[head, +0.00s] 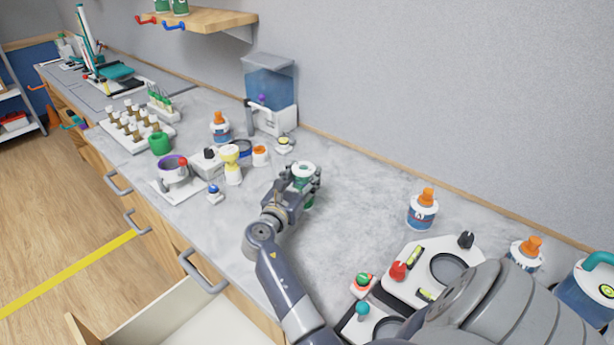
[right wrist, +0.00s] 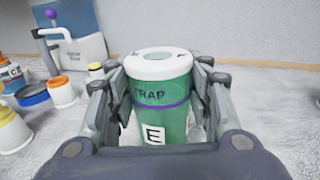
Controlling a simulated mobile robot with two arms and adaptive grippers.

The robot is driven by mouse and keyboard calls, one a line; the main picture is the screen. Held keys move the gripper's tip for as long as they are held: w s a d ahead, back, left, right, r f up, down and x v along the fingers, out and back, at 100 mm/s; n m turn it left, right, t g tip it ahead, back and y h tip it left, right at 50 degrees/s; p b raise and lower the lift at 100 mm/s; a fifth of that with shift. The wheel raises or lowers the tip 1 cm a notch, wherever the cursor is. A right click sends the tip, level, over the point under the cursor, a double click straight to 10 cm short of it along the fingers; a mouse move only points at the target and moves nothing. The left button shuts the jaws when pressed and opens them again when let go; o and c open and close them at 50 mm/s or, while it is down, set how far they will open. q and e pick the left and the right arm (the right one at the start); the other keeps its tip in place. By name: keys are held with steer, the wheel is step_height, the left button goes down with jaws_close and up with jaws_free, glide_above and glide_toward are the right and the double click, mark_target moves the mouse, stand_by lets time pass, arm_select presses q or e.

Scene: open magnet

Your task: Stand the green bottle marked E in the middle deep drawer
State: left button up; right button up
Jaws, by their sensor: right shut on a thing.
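The green bottle marked E (right wrist: 165,108) has a white ring-shaped top, a purple band and the word TRAP. It stands upright between the fingers of my right gripper (right wrist: 160,85), which is shut on it. In the head view the bottle (head: 303,169) is over the back part of the counter, partly hidden by the gripper (head: 301,184). I cannot tell whether its base touches the counter. An open drawer (head: 185,318) with a pale inside shows at the lower left, below the counter front and partly cut off. My left gripper is not in view.
The grey counter (head: 345,215) is clear right of the bottle. A blue water tank (head: 270,82), a yellow-and-white cup (head: 231,165) and an orange-capped bottle (head: 219,128) stand left. Another orange-capped bottle (head: 423,211) and a white panel (head: 410,285) are right. Drawer handles (head: 200,275) jut from the front.

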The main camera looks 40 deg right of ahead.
steer(key=shift+a+r, duration=0.15)
steer(key=shift+a, duration=0.35)
steer(key=o, duration=1.3)
steer(key=shift+f, duration=0.2)
steer(key=shift+d, duration=0.2)
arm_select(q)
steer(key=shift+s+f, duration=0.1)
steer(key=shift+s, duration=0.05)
arm_select(e)
steer(key=shift+a+r, duration=0.1)
steer(key=shift+r, duration=0.05)
